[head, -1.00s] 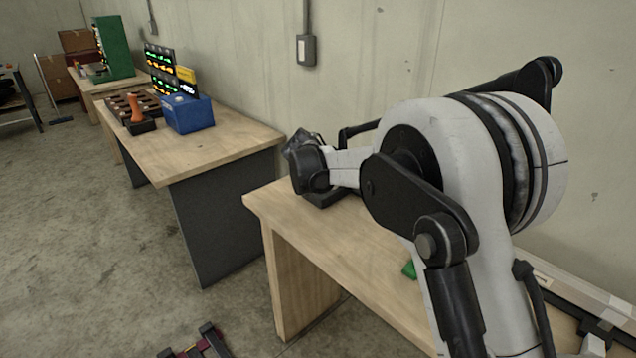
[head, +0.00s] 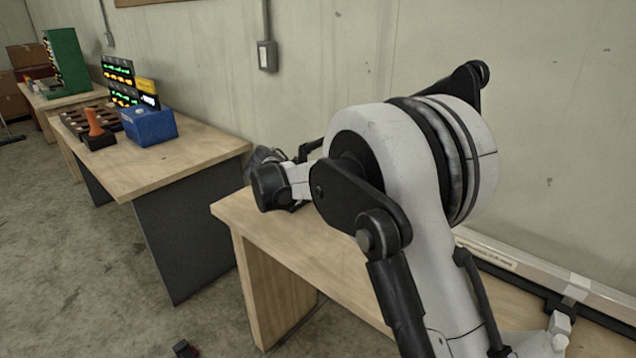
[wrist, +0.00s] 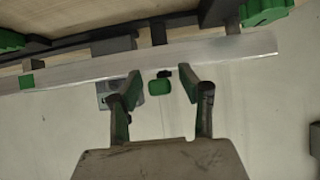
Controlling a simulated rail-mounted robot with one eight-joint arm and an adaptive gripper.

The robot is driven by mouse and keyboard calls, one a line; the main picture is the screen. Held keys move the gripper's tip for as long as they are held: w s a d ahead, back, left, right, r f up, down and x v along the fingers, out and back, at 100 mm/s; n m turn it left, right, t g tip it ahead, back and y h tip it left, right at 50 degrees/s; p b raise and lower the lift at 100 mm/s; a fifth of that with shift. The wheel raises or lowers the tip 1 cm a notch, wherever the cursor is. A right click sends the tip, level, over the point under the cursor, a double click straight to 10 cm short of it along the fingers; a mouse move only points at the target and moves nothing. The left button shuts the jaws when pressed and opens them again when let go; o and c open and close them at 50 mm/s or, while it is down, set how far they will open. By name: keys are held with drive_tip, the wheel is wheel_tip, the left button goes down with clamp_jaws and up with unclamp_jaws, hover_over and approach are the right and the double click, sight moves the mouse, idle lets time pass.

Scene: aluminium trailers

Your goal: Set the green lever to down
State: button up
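A small green block-like piece (wrist: 160,88), which may be the green lever's handle, shows in the wrist view with a small dark part at its upper edge. A grey box (wrist: 104,95) is just left of it, partly behind the left finger. Whether the two are joined, and which way the lever points, I cannot tell. My gripper (wrist: 159,73) is open, its two green-padded fingers on either side of the green piece in the picture. Contact is not visible. In the head view my arm hides the gripper's work area, and no lever is seen.
A pale metal rail (wrist: 70,72) crosses the wrist view along the table edge, with larger green parts (wrist: 262,10) beyond it. In the head view, a wooden table (head: 290,240) lies under my arm along the wall. Another table holds a blue box (head: 149,127) and orange-handled device (head: 94,122).

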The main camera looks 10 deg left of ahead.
drive_tip(key=v, duration=1.2)
drive_tip(key=s+d+r+n+g+y, duration=0.15)
drive_tip(key=s+d, duration=0.25)
drive_tip(key=d, duration=0.5)
drive_tip(key=s+d+r+n+g, duration=0.1)
drive_tip(key=s+d+r, duration=0.25)
drive_tip(key=d, duration=0.65)
drive_tip(key=s+d+r+n+g+y, duration=0.1)
drive_tip(key=s+d+r, duration=0.1)
drive_tip(key=s+d, duration=0.5)
drive_tip(key=s+d+f+n+y, duration=0.1)
drive_tip(key=s+d+f, duration=0.2)
drive_tip(key=s+d, duration=0.4)
drive_tip(key=s+d+f+n+y, duration=0.1)
drive_tip(key=s+d+f, duration=0.3)
drive_tip(key=s+d, duration=0.4)
drive_tip(key=s+t+y, duration=0.1)
drive_tip(key=s, duration=0.6)
drive_tip(key=shift+d, duration=0.3)
